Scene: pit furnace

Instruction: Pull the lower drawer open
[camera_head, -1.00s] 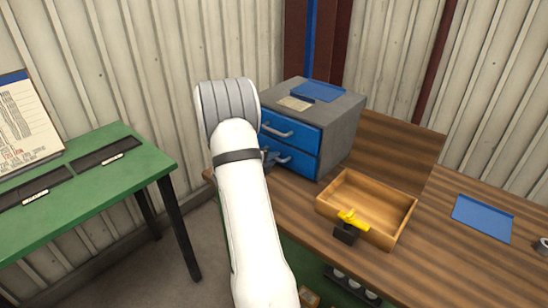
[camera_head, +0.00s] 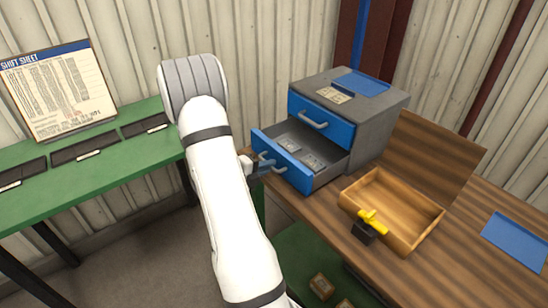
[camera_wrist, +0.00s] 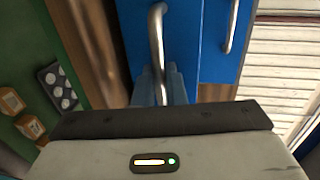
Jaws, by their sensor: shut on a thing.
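The lower drawer (camera_head: 287,166) of the grey cabinet (camera_head: 378,126) stands pulled out, with its blue front well clear of the cabinet body. A few small grey items lie inside it. The upper drawer (camera_head: 320,120) is closed. My gripper (camera_head: 258,165) is at the lower drawer's front, shut on its metal handle (camera_head: 274,166). In the wrist view the handle (camera_wrist: 157,45) runs down between my gripper's fingers (camera_wrist: 160,88), and the blue drawer front is behind it. My arm hides part of the wall and green table.
A wooden box (camera_head: 395,205) with a yellow-handled clamp-like item (camera_head: 370,222) stands on the wooden bench (camera_head: 455,240), right of the drawer. A blue tray (camera_head: 515,241) lies farther right. A green table (camera_head: 90,172) with dark trays is at the left.

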